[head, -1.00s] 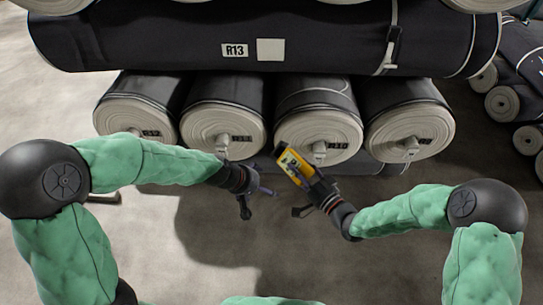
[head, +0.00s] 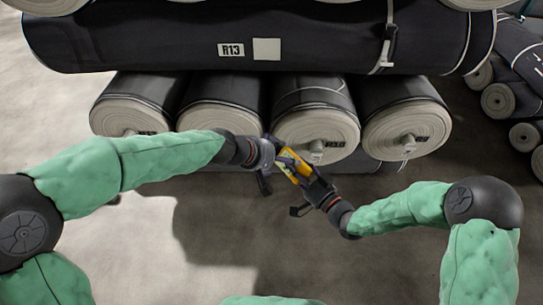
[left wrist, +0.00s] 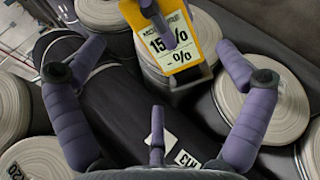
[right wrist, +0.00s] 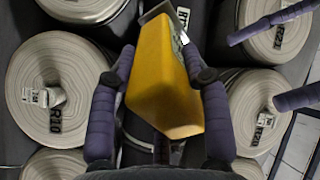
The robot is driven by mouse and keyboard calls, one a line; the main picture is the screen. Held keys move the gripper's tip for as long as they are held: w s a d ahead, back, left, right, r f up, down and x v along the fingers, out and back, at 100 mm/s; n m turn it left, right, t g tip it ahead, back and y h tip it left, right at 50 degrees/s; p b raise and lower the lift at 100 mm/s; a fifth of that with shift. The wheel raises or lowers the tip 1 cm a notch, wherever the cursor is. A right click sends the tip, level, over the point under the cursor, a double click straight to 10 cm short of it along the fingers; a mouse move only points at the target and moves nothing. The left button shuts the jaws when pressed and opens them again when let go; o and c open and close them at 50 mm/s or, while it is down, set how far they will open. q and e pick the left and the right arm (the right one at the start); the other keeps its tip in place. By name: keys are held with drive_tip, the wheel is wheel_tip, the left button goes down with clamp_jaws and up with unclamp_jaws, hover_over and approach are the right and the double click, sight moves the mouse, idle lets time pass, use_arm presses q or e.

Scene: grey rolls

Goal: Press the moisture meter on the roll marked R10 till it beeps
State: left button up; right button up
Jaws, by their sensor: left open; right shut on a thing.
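The yellow moisture meter (head: 292,165) is held in my right gripper (head: 305,179), below the front end of the roll marked R10 (head: 302,130). In the right wrist view the meter (right wrist: 165,75) is clamped between two purple fingers, and the R10 roll end (right wrist: 28,70) is to its left. In the left wrist view the meter's display (left wrist: 170,45) faces my camera and reads 15% above a dash and %. My left gripper (head: 265,168) is open and empty, close beside the meter. I cannot tell whether the meter touches any roll.
Other rolls lie either side of R10, including one at its right (head: 408,132). The strapped black roll marked R13 (head: 290,35) lies above the row. More rolls (head: 500,100) are stacked at the far right. The grey floor below is clear.

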use_arm(q)
drive_tip(key=x, duration=0.7)
drive_tip(key=c, duration=1.2)
use_arm(e)
drive_tip(key=o, duration=1.1)
drive_tip(key=shift+o, duration=0.2)
